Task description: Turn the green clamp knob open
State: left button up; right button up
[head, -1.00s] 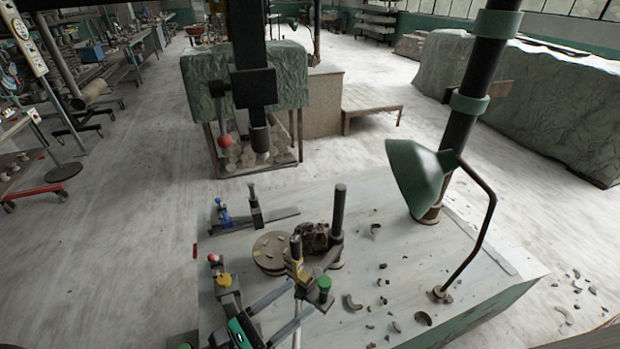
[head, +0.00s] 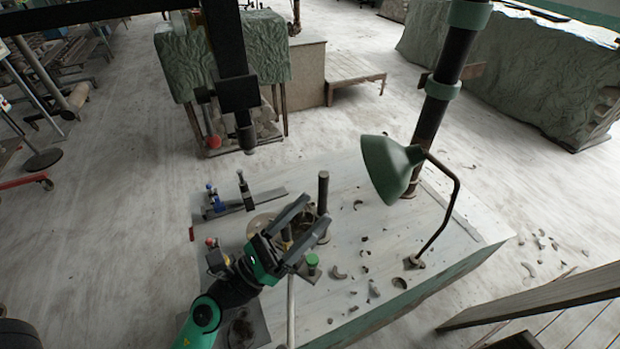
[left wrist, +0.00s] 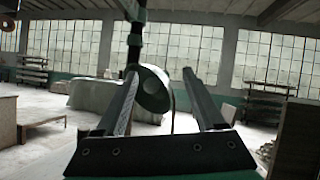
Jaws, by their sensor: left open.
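The green clamp knob (head: 312,260) sits on a small clamp on the table, in the middle of the head view. My left gripper (head: 317,210) is open, its two grey fingers pointing up and right past the knob in the picture. The knob shows just below the nearer finger, outside the jaws; I cannot tell the height between them. The fingers partly hide the clamp and the turntable. In the left wrist view the open fingers (left wrist: 165,98) have nothing between them; the lamp shade shows beyond. My right gripper is not in view.
The worktable (head: 345,185) carries a dark upright post (head: 323,195), a green lamp (head: 388,168) on a bent arm, and scattered clay trimmings. A blue-knobbed clamp (head: 211,190) stands at the far left. Red and yellow knobs (head: 211,242) are left of my gripper.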

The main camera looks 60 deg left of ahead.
pick_arm(q)
notch_tip(320, 180, up, 6)
jog(key=n+t+p, duration=0.1)
jog(key=shift+w+d+p, duration=0.25)
jog(key=shift+p, duration=0.05)
jog(key=shift+r, duration=0.1)
